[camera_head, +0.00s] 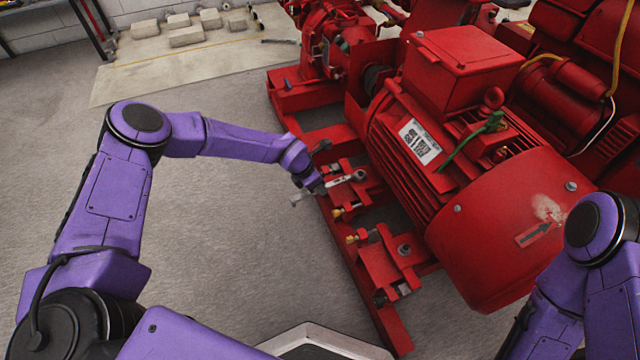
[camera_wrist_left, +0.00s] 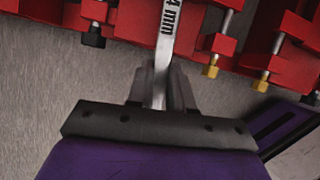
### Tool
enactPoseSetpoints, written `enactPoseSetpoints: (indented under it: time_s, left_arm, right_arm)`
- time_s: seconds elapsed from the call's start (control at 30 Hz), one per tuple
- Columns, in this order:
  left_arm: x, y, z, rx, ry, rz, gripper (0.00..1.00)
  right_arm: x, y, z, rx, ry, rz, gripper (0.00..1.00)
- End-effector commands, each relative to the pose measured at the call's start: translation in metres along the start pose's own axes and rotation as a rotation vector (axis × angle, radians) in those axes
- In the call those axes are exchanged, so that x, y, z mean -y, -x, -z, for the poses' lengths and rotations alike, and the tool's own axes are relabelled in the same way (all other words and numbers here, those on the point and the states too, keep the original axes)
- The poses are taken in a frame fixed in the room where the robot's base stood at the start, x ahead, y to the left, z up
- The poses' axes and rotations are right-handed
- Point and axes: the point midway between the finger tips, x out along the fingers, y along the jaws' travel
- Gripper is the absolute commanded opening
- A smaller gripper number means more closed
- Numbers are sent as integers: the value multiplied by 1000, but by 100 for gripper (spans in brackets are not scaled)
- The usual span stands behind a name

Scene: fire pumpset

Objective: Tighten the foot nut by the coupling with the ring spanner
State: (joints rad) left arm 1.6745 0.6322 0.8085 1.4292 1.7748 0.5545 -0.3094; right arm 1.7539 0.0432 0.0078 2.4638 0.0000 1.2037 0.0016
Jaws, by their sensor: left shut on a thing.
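The ring spanner (camera_head: 336,182) is a silver bar lying across the near side rail of the red pump base. Its far end is at the motor foot nut by the coupling (camera_head: 359,176); whether the ring sits around the nut is too small to tell. My left gripper (camera_head: 317,187) is shut on the spanner's shaft.
The red motor (camera_head: 430,140) stands right beside the spanner. Brass-tipped bolts (camera_head: 352,239) and another foot nut (camera_head: 404,249) are nearer along the base rail (camera_head: 370,295). Grey floor (camera_head: 240,240) to the left is clear. Concrete blocks (camera_head: 186,36) lie at the back.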

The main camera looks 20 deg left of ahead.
Motion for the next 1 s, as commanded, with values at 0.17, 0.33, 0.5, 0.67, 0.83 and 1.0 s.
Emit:
enactPoseSetpoints:
  time_s: [0.17,0.33,0.5,0.67,0.83,1.0]
  left_arm:
    - [-1,1,-2,4,0,-3,0]
    - [-1,7,-6,5,-1,-3,0]
    - [0,17,-10,4,-2,-2,0]
    - [1,25,-13,2,-1,-1,0]
    - [1,34,-17,1,-1,0,0]
    - [1,44,-21,1,-2,-1,0]
  right_arm:
    - [0,0,0,0,0,0,43]
    - [0,5,2,0,0,0,43]
    - [-1,12,5,0,0,0,43]
    - [-2,19,7,0,0,0,43]
    - [-2,25,10,0,0,0,43]
    - [-3,32,13,0,0,0,43]
